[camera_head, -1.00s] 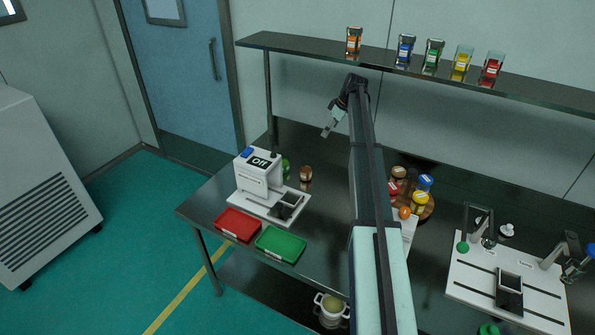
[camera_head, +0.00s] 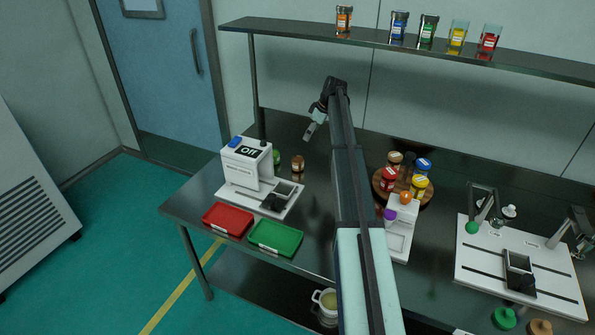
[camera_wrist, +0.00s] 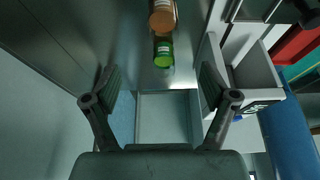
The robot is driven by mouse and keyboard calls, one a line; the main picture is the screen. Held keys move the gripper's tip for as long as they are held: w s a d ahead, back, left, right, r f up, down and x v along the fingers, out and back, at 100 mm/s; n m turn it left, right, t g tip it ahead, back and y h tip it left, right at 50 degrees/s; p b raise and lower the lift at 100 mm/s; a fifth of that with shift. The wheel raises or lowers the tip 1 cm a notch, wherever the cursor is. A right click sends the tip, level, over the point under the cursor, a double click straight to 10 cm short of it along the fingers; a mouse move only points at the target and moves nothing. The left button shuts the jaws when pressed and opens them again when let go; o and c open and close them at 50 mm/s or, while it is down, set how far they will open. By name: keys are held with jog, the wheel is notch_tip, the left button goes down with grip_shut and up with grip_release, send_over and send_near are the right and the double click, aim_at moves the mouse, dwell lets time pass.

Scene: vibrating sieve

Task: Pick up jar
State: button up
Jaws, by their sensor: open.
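A brown jar (camera_head: 298,163) and a green jar (camera_head: 276,157) stand on the table just right of the white machine marked "Off". In the wrist view, the brown jar (camera_wrist: 162,16) is at the top edge, partly cut off, and the green jar (camera_wrist: 163,50) is just below it. My gripper (camera_head: 310,132) is above the table, behind and slightly right of the brown jar in the head view. In the wrist view, its fingers (camera_wrist: 160,80) are spread apart with nothing between them. The green jar appears ahead of the gap, apart from both fingers.
The white machine (camera_head: 243,172) is close to the jars. A red tray (camera_head: 228,220) and a green tray (camera_head: 276,238) lie in front. Several jars stand on a round wooden tray (camera_head: 429,196) at right, and several more on the upper shelf (camera_head: 540,66).

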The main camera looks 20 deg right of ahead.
aim_at(301, 153)
jog(key=p+x, duration=0.4)
jog(key=x, duration=0.8)
jog(key=shift+f, duration=0.35)
jog(key=shift+a+p+x, duration=0.2)
jog(key=shift+p+x, duration=0.5)
jog(key=shift+x, duration=0.4)
jog(key=shift+a+p+x, duration=0.15)
jog(key=shift+p+x, duration=0.55)
jog(key=shift+x, duration=0.4)
jog(key=shift+f, duration=0.45)
jog(key=c, duration=1.2)
